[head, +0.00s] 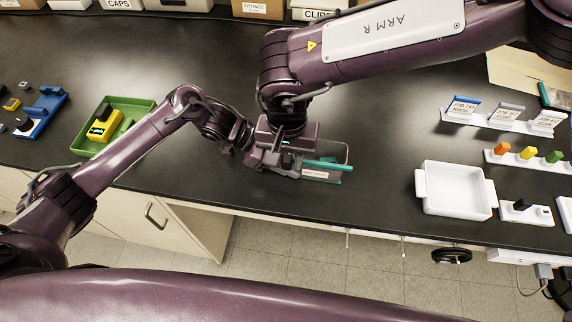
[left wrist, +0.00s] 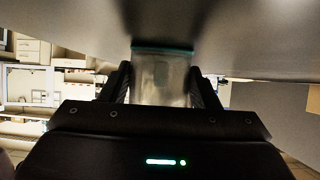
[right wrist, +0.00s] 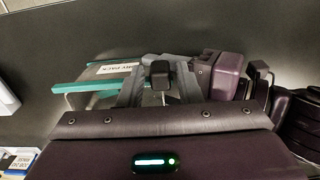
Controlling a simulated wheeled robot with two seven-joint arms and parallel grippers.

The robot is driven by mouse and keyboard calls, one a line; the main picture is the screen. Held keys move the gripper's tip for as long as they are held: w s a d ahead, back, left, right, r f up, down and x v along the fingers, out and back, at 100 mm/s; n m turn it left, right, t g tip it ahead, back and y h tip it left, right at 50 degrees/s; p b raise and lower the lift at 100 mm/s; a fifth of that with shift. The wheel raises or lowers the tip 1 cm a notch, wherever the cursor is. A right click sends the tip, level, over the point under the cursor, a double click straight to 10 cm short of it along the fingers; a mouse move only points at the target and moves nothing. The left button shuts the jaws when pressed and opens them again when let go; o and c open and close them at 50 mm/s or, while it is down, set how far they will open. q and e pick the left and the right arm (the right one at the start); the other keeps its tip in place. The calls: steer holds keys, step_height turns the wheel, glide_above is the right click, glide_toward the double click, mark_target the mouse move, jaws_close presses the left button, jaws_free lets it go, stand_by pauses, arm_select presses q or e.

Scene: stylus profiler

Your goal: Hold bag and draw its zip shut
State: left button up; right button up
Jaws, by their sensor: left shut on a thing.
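The clear bag (head: 322,175) with a teal zip strip (head: 330,165) and a white label is near the bench's front edge. In the right wrist view the bag (right wrist: 104,72) and its teal strip (right wrist: 85,87) lie left of the fingers. My left gripper (head: 268,158) is shut on the bag; the left wrist view shows the bag (left wrist: 160,78) between its fingers, teal strip uppermost. My right gripper (right wrist: 160,85) is at the strip's end, beside the left one, fingers apart around a small dark block (right wrist: 160,72). Whether they grip it is unclear. Most of the strip's near end is hidden.
A white tray (head: 422,200) stands to the right, with label holders and coloured pegs (head: 528,153) beyond it. A green tray (head: 133,104) with a yellow device (head: 103,125) is at the left. Boxes line the back. The bench between is mostly clear.

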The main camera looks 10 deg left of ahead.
arm_select(q)
steer(key=shift+f, duration=0.15)
arm_select(e)
jaws_close()
steer(key=shift+d, duration=0.1)
arm_select(q)
steer(key=shift+s, duration=0.1)
arm_select(e)
steer(key=d, duration=1.3)
stand_by(1.1)
arm_select(q)
steer(key=shift+a, duration=0.15)
stand_by(0.5)
arm_select(e)
steer(key=shift+o, duration=1.6)
jaws_free()
